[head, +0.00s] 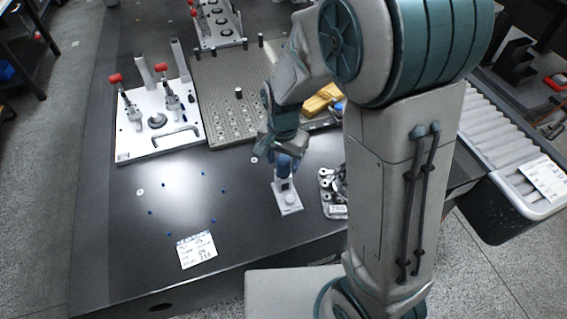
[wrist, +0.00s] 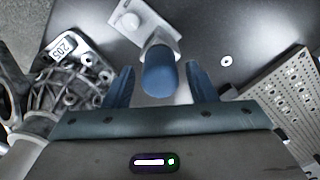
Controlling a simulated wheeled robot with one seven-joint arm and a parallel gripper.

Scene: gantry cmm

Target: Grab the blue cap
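In the wrist view the cap is between the two fingers of my gripper (wrist: 160,86), with a gap on each side. In the head view the cap (head: 284,163) is just below my gripper (head: 284,148), partly hidden by it. The stand's base plate (head: 288,203) rests on the dark table. My gripper is open, and its fingers do not appear to touch the cap.
A metal part with a tag (wrist: 66,46) lies close on the left in the wrist view. A perforated plate (head: 222,118) and a white fixture with red-tipped clamps (head: 135,146) stand farther left in the head view. A paper label (head: 196,250) lies near the front edge.

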